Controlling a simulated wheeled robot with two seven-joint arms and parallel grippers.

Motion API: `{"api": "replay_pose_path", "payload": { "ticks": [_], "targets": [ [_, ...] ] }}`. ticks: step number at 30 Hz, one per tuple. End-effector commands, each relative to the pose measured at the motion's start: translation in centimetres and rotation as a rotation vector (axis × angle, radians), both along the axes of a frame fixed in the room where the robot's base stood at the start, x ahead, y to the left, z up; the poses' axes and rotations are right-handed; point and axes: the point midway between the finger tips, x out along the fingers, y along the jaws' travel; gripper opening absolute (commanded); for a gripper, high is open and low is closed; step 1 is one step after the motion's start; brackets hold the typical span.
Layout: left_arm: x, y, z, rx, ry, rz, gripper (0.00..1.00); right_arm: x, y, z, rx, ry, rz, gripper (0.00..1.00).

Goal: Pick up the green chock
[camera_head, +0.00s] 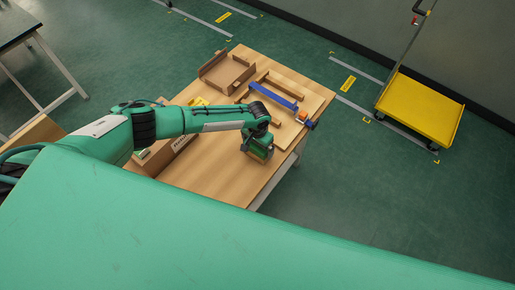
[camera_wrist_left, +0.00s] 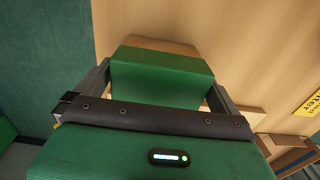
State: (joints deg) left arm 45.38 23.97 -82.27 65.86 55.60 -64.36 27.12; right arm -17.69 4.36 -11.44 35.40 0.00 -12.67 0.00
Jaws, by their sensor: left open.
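The green chock (camera_wrist_left: 160,80) shows in the left wrist view as a green block with a bare wooden far face, on the pale wooden table (camera_wrist_left: 240,50). My left gripper (camera_wrist_left: 157,92) is open, with one finger on each side of the chock. Whether the fingers touch it, I cannot tell. In the head view my left gripper (camera_head: 259,153) points down over the near right part of the table (camera_head: 222,178); the chock cannot be made out apart from the gripper there. My right gripper is not in view.
A brown open tray (camera_head: 226,72) stands at the table's far end. A blue bar (camera_head: 273,97) and wooden strips lie beyond my gripper, with a small orange part (camera_head: 302,116) at the right edge. A yellow cart (camera_head: 421,108) stands on the floor at right.

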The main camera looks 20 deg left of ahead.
Motion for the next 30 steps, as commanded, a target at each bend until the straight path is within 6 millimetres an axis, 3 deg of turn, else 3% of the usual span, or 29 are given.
{"api": "replay_pose_path", "payload": {
  "ticks": [5, 11, 12, 23, 30],
  "targets": [
    [0.0, 0.0, 0.0, 0.0, 0.0, 0.0, 1.0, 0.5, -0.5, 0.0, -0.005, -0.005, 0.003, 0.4],
    [0.0, 0.0, 0.0, 0.0, 0.0, 0.0, 0.65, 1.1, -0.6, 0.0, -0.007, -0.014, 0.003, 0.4],
    [0.0, 0.0, 0.0, 0.0, 0.0, 0.0, 0.63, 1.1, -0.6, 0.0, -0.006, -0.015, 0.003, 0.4],
    [0.0, 0.0, 0.5, -0.001, 0.0, 0.001, 0.63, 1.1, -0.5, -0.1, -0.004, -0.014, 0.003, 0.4],
    [0.1, 0.0, 3.6, -0.003, -0.003, 0.0, 0.63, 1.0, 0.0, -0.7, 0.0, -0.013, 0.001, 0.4]
  ]
}}
